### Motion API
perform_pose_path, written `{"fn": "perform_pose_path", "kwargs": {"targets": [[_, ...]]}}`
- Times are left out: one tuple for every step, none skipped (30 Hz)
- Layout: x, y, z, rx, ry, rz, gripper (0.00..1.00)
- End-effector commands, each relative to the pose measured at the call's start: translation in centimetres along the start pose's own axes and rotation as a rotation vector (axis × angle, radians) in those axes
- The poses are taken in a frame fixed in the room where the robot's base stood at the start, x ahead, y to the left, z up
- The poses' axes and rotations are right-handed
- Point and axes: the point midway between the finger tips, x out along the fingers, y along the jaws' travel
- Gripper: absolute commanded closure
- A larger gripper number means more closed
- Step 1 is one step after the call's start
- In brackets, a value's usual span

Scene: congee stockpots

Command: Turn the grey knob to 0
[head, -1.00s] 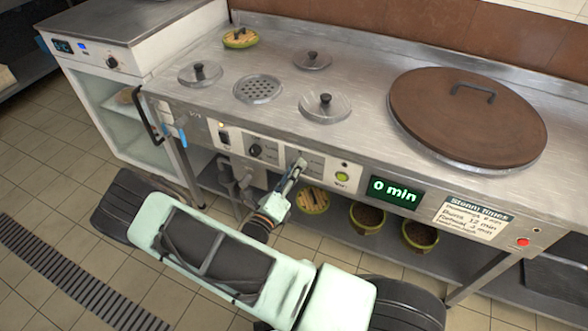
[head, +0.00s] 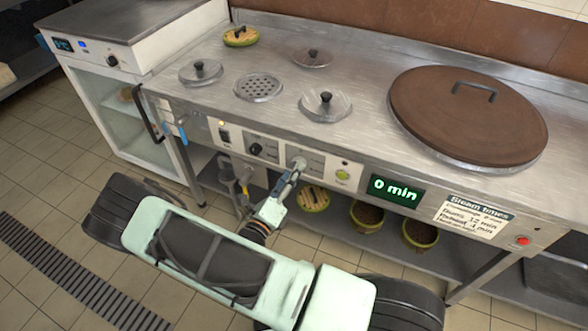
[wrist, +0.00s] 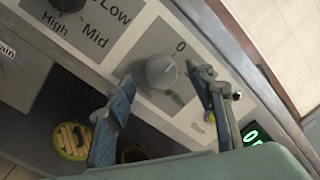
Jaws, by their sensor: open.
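The grey knob (wrist: 160,71) sits on a light panel of the stove front, with a printed 0 (wrist: 181,46) above and right of it in the wrist view. Its pointer direction is too unclear to tell. In the head view the knob (head: 299,163) shows just beyond the fingertips. My gripper (wrist: 165,88) is open, one finger to each side of the knob in the wrist view. The fingers look apart from the knob and nothing is held. It also shows in the head view (head: 291,174), in front of the panel.
A black knob (head: 255,149) marked Low, Mid and High is left of the grey knob. Baskets stand on the lower shelf (head: 385,240). A large brown lid (head: 465,125) lies on top.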

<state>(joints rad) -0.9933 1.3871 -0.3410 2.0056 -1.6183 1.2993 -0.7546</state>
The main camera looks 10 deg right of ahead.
Motion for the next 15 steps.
{"fn": "perform_pose_path", "kwargs": {"targets": [[-1.1,0.1,0.1,0.0,-0.002,0.004,0.51],[-1.8,0.1,0.1,0.0,-0.002,0.005,0.51],[-2.7,0.1,0.1,0.0,-0.003,0.004,0.51],[-3.4,0.1,0.1,0.0,-0.003,0.004,0.51],[-4.1,0.1,0.1,0.0,-0.003,0.004,0.51],[-4.9,0.1,0.1,0.0,-0.002,0.004,0.51],[-5.5,0.1,0.1,0.0,-0.002,0.004,0.51],[-6.1,0.1,0.1,0.0,-0.003,0.004,0.51],[-6.8,0.1,0.1,0.001,-0.002,0.003,0.51],[-7.3,0.1,0.1,0.001,-0.002,0.003,0.51],[-7.8,0.1,0.1,0.0,-0.001,0.003,0.51],[-8.3,0.1,0.1,0.001,-0.002,0.003,0.51],[-8.7,0.1,0.1,0.001,-0.002,0.002,0.51],[-8.9,0.0,0.1,0.001,-0.002,0.001,0.51],[-9.3,0.0,0.1,0.001,-0.001,0.001,0.51]]}}
